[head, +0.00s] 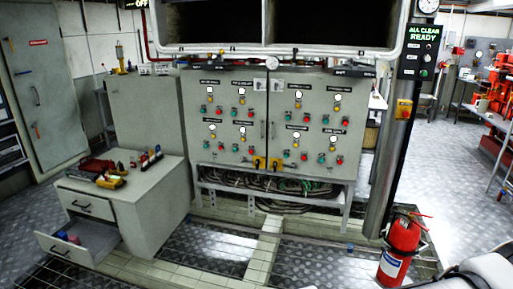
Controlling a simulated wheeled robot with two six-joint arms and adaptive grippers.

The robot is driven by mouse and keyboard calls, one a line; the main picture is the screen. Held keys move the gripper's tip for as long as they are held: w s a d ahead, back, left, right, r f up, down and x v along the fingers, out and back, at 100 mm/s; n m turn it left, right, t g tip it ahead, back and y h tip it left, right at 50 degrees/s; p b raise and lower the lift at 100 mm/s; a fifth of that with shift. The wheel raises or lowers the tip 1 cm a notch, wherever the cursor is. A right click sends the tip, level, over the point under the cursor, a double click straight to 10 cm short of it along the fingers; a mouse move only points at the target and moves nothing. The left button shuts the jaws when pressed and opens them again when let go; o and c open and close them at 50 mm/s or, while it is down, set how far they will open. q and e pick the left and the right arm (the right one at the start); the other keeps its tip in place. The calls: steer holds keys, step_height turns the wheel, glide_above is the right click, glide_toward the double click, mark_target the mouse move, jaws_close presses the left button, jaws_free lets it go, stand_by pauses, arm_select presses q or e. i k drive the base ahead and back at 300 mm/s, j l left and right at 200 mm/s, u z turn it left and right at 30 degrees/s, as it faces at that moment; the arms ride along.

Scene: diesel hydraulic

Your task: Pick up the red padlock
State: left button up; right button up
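I cannot single out the red padlock with certainty at this size. Small red and yellow items (110,181) lie on top of the grey drawer cabinet (150,205) at the left, beside a dark red item (92,165). The cabinet's lower drawer (85,243) is pulled open, with small blue and reddish items (66,237) in it. Neither of my grippers shows in the head view. A white and dark shape at the lower right corner may be part of my own arm.
A control cabinet (232,150) with buttons stands at the middle back, cables beneath it. A red fire extinguisher (400,248) stands at the lower right by a metal post (388,165). The open drawer juts out. Patterned floor plates (205,247) in front look clear.

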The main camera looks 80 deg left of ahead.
mark_target(133, 165)
steer(key=k+j+u, duration=0.1)
steer(key=u, duration=0.35)
steer(key=j+u, duration=0.3)
steer(key=u, duration=0.15)
steer(key=j+u, duration=0.25)
steer(key=u, duration=0.25)
steer(key=j+u, duration=0.25)
steer(key=u, duration=0.2)
steer(key=j+u, duration=0.2)
steer(key=u, duration=0.25)
steer(key=i+j+u, duration=0.15)
steer(key=u, duration=0.3)
steer(key=i+j+u, duration=0.3)
steer(key=i+j, duration=0.4)
steer(key=i+j+u, duration=0.3)
steer(key=i+j, duration=0.4)
steer(key=i, duration=0.1)
